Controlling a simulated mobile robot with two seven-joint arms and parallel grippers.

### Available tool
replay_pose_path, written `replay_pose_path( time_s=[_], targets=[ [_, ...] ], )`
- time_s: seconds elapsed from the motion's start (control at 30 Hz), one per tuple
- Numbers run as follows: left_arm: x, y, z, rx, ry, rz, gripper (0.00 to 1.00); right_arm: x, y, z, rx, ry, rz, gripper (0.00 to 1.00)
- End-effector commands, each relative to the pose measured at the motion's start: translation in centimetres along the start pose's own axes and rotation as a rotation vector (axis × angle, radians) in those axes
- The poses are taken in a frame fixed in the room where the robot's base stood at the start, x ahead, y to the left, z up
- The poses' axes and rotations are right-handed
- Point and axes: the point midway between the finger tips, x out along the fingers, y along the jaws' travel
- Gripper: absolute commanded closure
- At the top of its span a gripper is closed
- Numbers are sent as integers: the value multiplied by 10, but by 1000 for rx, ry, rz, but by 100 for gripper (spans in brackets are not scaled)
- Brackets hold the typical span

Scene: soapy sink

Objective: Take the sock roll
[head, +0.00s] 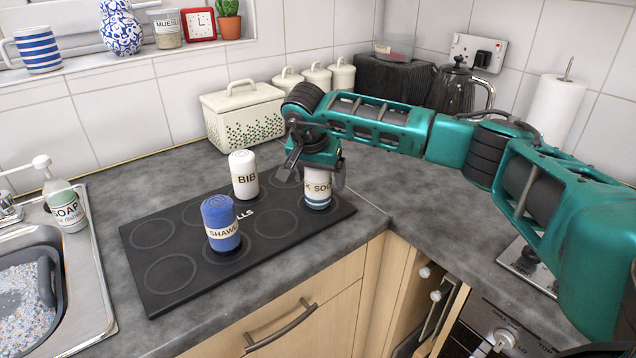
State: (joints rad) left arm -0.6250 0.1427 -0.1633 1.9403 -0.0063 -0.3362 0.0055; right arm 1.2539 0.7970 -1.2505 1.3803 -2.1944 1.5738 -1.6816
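The fingers look spread wider than the roll; contact is not clear. The gripper hides the roll's top. My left gripper is not in view.
A white BIB roll (243,175) and a blue SHAWL roll (221,223) stand on the tray, left of the sock roll. A cream bread bin (243,115) stands behind. The sink (85,290) and soap bottle (66,206) are at left.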

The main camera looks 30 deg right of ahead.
Motion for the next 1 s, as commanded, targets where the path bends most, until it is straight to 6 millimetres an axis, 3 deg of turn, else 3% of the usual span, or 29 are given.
replay_pose_path(
  time_s=[0.07,0.6,1.0],
  targets=[
    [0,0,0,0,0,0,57,0,0,0,0,0,0,22],
    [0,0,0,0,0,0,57,-1,0,0,1,0,0,74],
    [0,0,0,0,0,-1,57,-10,-1,-4,2,1,-3,74]
  ],
)
